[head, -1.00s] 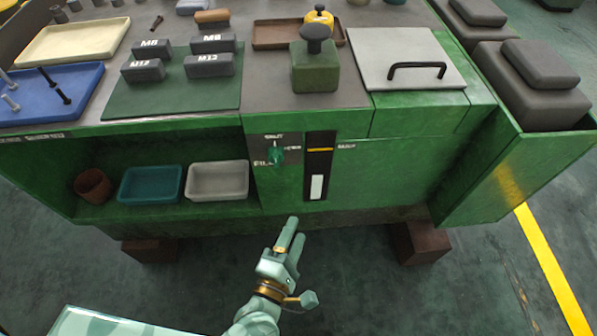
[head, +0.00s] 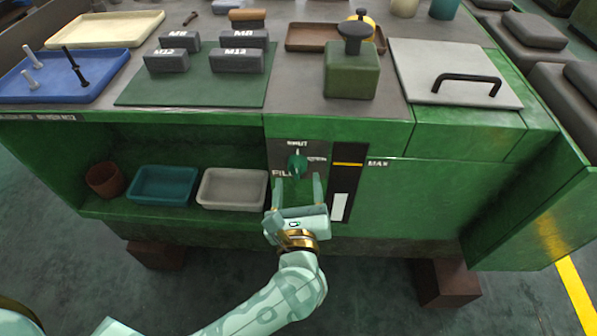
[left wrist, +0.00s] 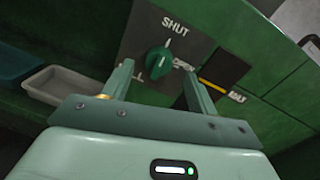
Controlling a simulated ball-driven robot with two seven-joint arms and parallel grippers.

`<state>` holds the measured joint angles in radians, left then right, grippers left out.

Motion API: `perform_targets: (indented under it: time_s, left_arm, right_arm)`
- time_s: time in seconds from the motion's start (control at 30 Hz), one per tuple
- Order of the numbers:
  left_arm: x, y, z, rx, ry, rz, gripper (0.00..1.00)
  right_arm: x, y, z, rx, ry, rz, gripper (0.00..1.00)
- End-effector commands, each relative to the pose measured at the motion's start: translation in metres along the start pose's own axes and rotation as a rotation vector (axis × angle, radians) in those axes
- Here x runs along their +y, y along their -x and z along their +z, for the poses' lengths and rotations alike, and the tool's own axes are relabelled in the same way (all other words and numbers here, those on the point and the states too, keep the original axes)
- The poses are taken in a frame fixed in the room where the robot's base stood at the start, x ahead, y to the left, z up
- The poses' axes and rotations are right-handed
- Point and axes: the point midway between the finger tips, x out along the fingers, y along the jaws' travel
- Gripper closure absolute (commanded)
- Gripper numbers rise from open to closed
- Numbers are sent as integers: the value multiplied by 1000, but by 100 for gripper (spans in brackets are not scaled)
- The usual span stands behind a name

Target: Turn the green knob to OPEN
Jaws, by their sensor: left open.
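The green knob (head: 297,165) sits on a dark plate (head: 285,153) on the front of the green machine. In the left wrist view the knob (left wrist: 159,61) has a white mark pointing up towards SHUT; OPEN is printed to its right and a partly hidden word ending in "LL" at lower left. My left gripper (head: 298,180) is open, just below the knob in the head view. In the left wrist view its two fingers (left wrist: 157,80) stand apart on either side of and below the knob, with nothing between them. I cannot tell whether a finger touches it. My right gripper is not in view.
A level gauge (head: 346,185) with a yellow line marked MAX is right of the knob. An open shelf with a teal tray (head: 163,186) and a grey tray (head: 233,188) lies left. A green-bodied block with a dark round top (head: 352,70) stands on the machine above.

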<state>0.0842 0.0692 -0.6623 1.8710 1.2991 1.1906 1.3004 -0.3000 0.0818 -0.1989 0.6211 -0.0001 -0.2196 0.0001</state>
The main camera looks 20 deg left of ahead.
Motion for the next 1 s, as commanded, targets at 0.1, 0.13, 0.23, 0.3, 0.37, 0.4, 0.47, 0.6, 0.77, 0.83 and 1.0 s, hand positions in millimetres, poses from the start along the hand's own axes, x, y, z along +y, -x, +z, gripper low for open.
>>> perform_targets:
  time_s: [0.1,0.13,0.23,0.3,0.37,0.4,0.47,0.6,0.77,0.83,1.0]
  left_arm:
    - [0,-22,-2,0,-2,1,42]
    - [0,-26,-1,-1,-2,0,42]
    - [0,-35,-1,0,-2,0,42]
    - [0,-39,-1,1,-2,0,42]
    - [0,-40,-1,2,-2,0,42]
    - [0,-41,-1,2,-2,0,42]
    - [0,-41,0,1,-2,0,42]
    - [0,-41,0,1,-2,0,44]
    - [0,-41,0,1,-2,0,86]
    - [0,-40,0,1,-2,0,86]
    - [0,-40,0,0,-11,1,86]
  right_arm:
    - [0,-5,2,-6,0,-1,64]
    - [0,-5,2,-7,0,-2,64]
    - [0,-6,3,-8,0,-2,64]
    - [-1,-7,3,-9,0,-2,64]
    - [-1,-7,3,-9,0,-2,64]
    - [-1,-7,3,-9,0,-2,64]
    - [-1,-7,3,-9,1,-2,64]
    - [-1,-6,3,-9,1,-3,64]
    - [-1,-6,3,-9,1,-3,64]
    - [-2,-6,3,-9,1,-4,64]
    - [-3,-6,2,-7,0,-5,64]
